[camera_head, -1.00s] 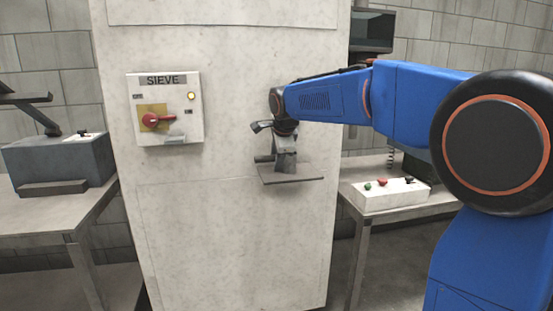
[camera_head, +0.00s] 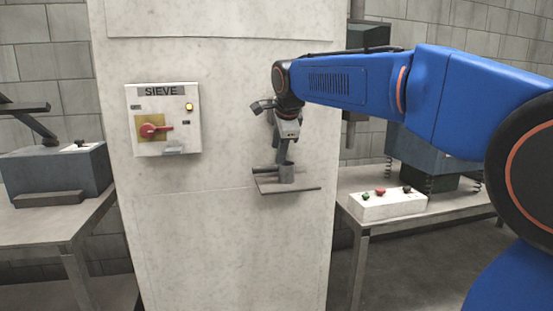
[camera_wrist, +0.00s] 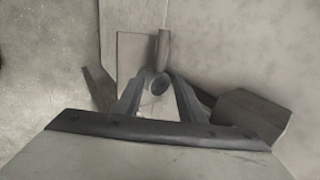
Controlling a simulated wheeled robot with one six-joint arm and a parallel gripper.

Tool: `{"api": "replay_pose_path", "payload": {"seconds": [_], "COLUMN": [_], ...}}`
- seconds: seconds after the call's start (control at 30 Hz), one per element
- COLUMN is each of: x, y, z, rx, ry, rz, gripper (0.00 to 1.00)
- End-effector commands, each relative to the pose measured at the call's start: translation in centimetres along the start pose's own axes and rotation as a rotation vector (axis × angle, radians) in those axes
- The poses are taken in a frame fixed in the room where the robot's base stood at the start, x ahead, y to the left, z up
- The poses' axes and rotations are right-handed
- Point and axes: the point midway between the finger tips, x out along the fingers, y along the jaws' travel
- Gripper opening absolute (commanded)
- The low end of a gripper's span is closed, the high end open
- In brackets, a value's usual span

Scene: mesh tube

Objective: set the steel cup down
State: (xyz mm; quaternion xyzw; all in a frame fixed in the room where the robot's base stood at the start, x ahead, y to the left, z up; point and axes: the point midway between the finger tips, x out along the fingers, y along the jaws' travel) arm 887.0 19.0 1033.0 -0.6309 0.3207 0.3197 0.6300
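The steel cup (camera_head: 286,173) is a small grey cylinder. The cup's lower part is hidden in the wrist view.
The SIEVE switch box (camera_head: 164,120) with a red handle and lit yellow lamp is left of the shelf. Benches flank the cabinet, the right one with a button box (camera_head: 388,203).

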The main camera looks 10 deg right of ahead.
Motion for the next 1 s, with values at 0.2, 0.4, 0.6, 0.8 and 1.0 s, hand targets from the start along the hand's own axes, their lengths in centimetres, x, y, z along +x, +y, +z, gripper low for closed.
{"api": "replay_pose_path", "payload": {"seconds": [0.2, 0.4, 0.6, 0.8, 1.0], "x": [-1.6, -1.8, -2.6, -3.9, -4.3], "y": [0.0, 0.1, 3.6, 12.7, 22.9], "z": [0.0, 0.0, -1.4, -4.2, -6.4], "rx": [0.0, -0.002, -0.126, -0.442, -0.776], "ry": [0.0, 0.0, 0.002, -0.007, -0.035], "rz": [0.0, 0.001, 0.018, 0.062, 0.107], "gripper": [0.36, 0.36, 0.36, 0.36, 0.36]}}
